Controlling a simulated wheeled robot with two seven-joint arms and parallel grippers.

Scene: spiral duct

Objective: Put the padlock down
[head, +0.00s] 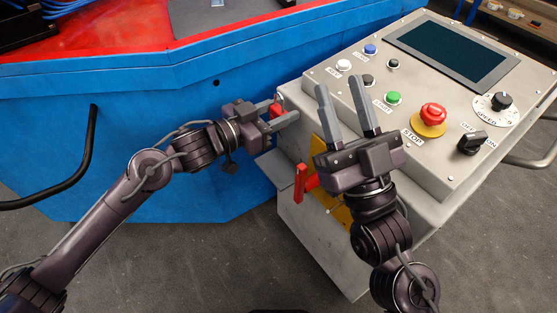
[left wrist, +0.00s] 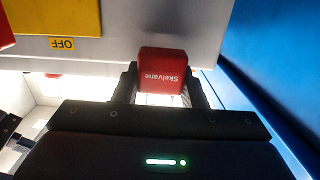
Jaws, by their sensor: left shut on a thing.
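The padlock (left wrist: 162,72) has a red body with "Skelvane" printed on it. In the left wrist view it sits between the fingers of my left gripper (left wrist: 162,92), which is shut on it. In the head view the red padlock (head: 276,110) shows at the fingertips of my left gripper (head: 280,113), beside the left side of the grey control cabinet. Its shackle is mostly hidden in the left wrist view. My right gripper (head: 343,104) is open and empty, with its fingers pointing up in front of the cabinet's panel.
The grey control cabinet (head: 400,160) carries buttons, a red stop button (head: 432,115), a black knob switch (head: 471,143) and a dark screen (head: 452,52). A red lever (head: 300,183) on a yellow plate (head: 338,212) is on its front. A blue machine (head: 130,100) stands left.

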